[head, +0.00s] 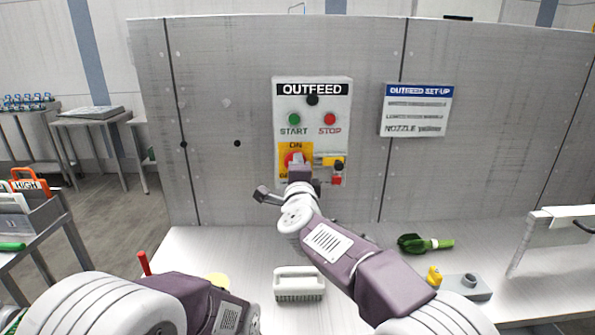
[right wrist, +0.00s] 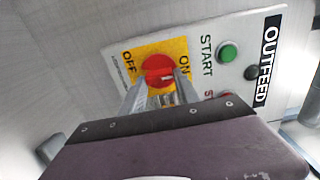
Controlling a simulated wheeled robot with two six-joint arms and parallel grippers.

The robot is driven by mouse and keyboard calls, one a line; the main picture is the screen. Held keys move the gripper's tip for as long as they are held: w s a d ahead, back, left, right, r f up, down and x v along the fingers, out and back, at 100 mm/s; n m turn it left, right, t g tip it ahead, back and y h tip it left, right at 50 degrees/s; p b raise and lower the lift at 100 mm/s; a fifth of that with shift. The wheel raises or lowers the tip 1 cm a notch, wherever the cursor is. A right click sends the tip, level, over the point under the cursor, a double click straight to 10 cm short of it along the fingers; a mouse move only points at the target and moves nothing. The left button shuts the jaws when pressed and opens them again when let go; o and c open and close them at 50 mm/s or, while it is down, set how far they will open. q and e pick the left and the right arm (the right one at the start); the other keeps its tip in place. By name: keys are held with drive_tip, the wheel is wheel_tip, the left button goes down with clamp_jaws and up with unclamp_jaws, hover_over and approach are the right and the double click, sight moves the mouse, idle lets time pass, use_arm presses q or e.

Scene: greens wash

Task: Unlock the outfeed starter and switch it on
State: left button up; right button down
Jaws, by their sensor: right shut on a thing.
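The grey OUTFEED starter panel (head: 312,136) is mounted on the upright wall, with a green START button (head: 294,119) and a red STOP button (head: 330,119). Its red rotary knob (right wrist: 158,66) sits on a yellow ON/OFF plate (right wrist: 178,48). My right gripper (right wrist: 161,84) is shut on this knob, one finger on each side. In the head view the right gripper (head: 297,163) covers most of the knob. The knob's exact angle is hard to read. Right of it are small yellow, black and red parts (head: 337,180), too small to identify. My left gripper is out of view; only its arm shows.
A white brush (head: 298,283), a green-headed tool (head: 424,243) and a grey block (head: 464,286) with a yellow piece (head: 433,276) lie on the bench (head: 375,239). A blue-headed set-up sign (head: 416,109) hangs right of the panel. A bin cart (head: 35,228) stands left.

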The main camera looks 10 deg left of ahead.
drive_tip(key=shift+f, duration=0.1)
drive_tip(key=c, duration=0.9)
unclamp_jaws()
drive_tip(key=b+v, duration=0.1)
drive_tip(key=v, duration=0.8)
drive_tip(key=shift+b, duration=0.4)
